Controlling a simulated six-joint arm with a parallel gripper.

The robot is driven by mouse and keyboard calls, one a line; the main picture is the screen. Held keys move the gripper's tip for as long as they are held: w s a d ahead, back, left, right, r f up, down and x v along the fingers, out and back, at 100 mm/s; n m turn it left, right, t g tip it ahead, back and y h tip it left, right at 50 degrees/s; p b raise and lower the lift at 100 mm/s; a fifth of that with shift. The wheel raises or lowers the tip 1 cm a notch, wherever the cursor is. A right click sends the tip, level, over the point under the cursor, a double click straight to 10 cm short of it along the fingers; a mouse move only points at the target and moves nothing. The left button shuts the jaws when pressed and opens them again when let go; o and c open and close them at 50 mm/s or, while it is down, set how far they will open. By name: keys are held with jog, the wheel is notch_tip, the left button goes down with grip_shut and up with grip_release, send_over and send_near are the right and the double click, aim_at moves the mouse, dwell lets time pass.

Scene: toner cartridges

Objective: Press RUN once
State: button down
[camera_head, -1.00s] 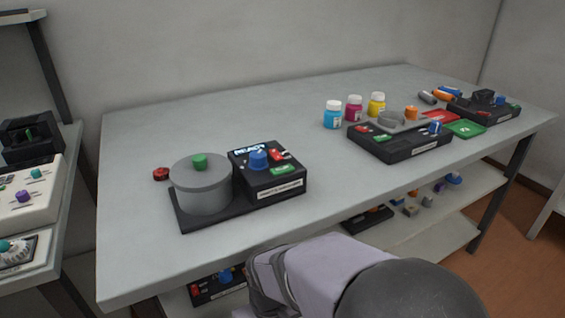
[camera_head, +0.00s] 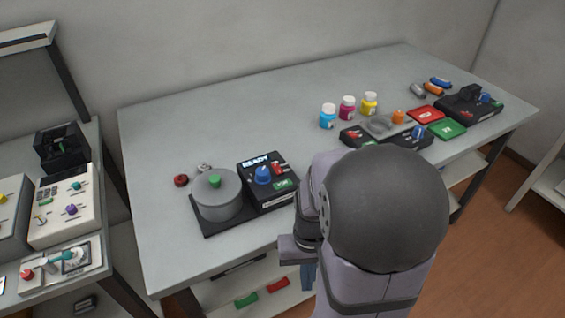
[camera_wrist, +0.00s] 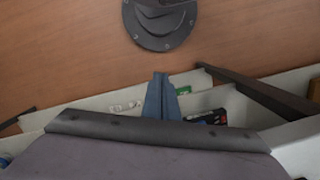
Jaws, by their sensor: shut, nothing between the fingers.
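A black device (camera_head: 268,190) with a lit READY display stands on the near left part of the table. It has a blue knob (camera_head: 263,175), a red switch (camera_head: 278,168) and a green button (camera_head: 284,184) whose lettering is too small to read surely. A grey round pot (camera_head: 216,199) with a green knob sits on its left side. My gripper (camera_head: 308,284) is low in front of the table edge, well below the device and apart from it. In the wrist view its blue-grey fingers (camera_wrist: 160,92) are together and empty.
A second black device (camera_head: 411,137) is partly hidden by my arm. Cyan, magenta and yellow bottles (camera_head: 348,108) stand behind it. A third device (camera_head: 470,106) and red and green pads are farther right. A small red part (camera_head: 181,180) lies left of the pot. Shelves are below the table.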

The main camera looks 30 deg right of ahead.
notch_tip(320, 180, up, 13)
jog(key=d+m+y+p, duration=0.2)
jog(key=m+p, duration=0.2)
jog(key=p, duration=0.9)
notch_tip(320, 180, up, 14)
jog(key=n+t+y+p, duration=0.3)
jog(key=n+t+p, duration=0.1)
jog(key=t+p, duration=0.45)
send_over(283, 184)
jog(key=n, duration=0.1)
jog(key=s+n, duration=0.1)
jog(key=shift+d+f+n+b, duration=0.1)
jog(key=shift+d+n+b, duration=0.2)
jog(key=shift+d+n, duration=0.1)
jog(key=shift+f, duration=0.15)
notch_tip(283, 184, down, 7)
jog(key=b, duration=0.4)
jog(key=shift+b, duration=0.35)
jog(key=shift+f+b, duration=0.8)
jog(key=shift+b, duration=0.4)
